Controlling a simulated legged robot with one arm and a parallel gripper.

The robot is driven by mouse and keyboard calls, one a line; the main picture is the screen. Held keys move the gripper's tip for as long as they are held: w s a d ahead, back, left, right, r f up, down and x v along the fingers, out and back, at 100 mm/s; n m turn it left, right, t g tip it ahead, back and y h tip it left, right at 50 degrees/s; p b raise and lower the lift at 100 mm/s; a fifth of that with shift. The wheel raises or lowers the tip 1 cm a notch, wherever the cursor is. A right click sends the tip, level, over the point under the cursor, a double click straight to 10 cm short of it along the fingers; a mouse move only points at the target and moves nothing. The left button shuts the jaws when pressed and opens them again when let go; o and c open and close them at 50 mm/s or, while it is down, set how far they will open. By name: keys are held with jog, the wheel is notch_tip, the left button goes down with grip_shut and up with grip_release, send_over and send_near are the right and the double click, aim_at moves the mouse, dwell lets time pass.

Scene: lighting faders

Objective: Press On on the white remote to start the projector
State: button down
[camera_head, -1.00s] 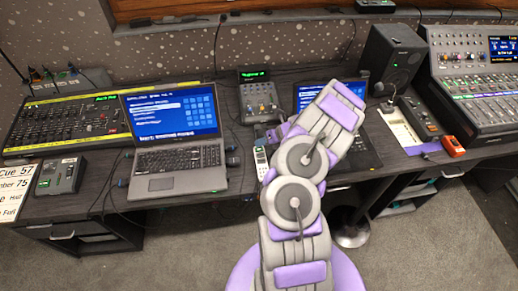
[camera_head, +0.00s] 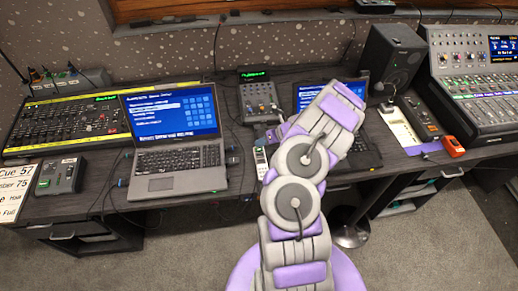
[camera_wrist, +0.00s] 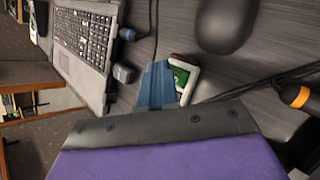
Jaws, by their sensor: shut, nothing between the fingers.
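The white remote (camera_head: 260,161) lies on the desk just right of the left laptop, partly hidden by my arm. In the wrist view, a white-edged thing with a green face (camera_wrist: 183,76), which looks like the end of the remote, shows beside my fingers. My gripper (camera_wrist: 158,68) is shut and empty, its blue fingers over the left part of that thing. They hide most of it, and I cannot tell whether they touch it. In the head view the fingertips are hard to make out behind my arm.
A laptop (camera_head: 175,160) stands left of the remote, and another (camera_head: 355,148) is partly behind my arm. A dark mouse (camera_wrist: 228,24) and an orange-banded cable plug (camera_wrist: 295,96) lie near the fingers. A small mixer (camera_head: 259,97) stands behind; a speaker (camera_head: 393,60) is right.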

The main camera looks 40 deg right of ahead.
aim_at(261, 149)
jog(key=shift+a+f, duration=0.1)
jog(key=shift+f, duration=0.1)
jog(key=shift+f+p, duration=0.15)
jog(key=shift+p, duration=0.15)
jog(key=shift+f, duration=0.3)
dwell(0.4)
jog(key=shift+r, duration=0.2)
jog(key=shift+r+p, duration=0.55)
jog(key=shift+p, duration=0.45)
notch_tip(261, 149, up, 5)
jog(key=p, duration=0.5)
